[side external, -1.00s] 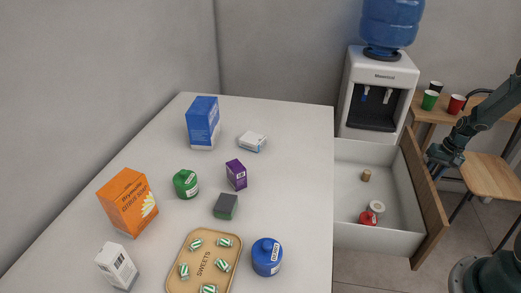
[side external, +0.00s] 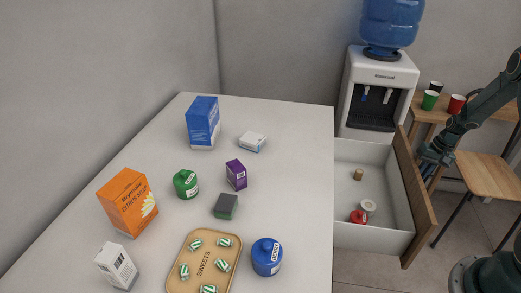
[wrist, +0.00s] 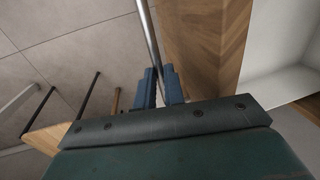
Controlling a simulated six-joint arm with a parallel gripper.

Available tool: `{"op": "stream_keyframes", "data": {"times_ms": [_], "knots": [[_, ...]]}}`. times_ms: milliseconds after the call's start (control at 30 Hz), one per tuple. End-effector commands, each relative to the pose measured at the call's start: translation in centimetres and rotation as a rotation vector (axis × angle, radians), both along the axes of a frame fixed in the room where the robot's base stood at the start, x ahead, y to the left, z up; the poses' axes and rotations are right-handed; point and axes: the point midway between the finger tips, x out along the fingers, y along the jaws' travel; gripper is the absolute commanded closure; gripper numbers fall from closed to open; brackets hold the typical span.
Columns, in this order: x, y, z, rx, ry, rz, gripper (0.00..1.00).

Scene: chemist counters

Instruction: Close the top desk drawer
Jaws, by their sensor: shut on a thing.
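The desk drawer (side external: 413,200) stands open to the right of the white desk, with its wooden front facing right and its white inside in view. My gripper (side external: 424,162) is at the outer side of that front. In the wrist view, my gripper's blue fingers (wrist: 160,88) are shut on the metal bar handle (wrist: 148,32), beside the wooden front panel (wrist: 205,45). The handle is hidden in the side view. In the drawer lie a red jar (side external: 357,217), a white round item (side external: 368,206) and a small brown cylinder (side external: 358,175).
The white desktop (side external: 290,160) holds boxes, jars and a sweets tray (side external: 236,240). A water dispenser (side external: 385,75) stands behind the drawer. A wooden chair (side external: 490,175) and a small table with cups (side external: 430,99) are at the right.

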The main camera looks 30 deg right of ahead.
Motion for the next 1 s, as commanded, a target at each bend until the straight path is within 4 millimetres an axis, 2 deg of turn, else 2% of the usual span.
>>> {"op": "stream_keyframes", "data": {"times_ms": [700,1000], "knots": [[13.2,13.4,0.0,0.001,-0.001,0.010,1.00],[16.7,16.8,0.0,0.001,-0.002,0.006,1.00]]}}
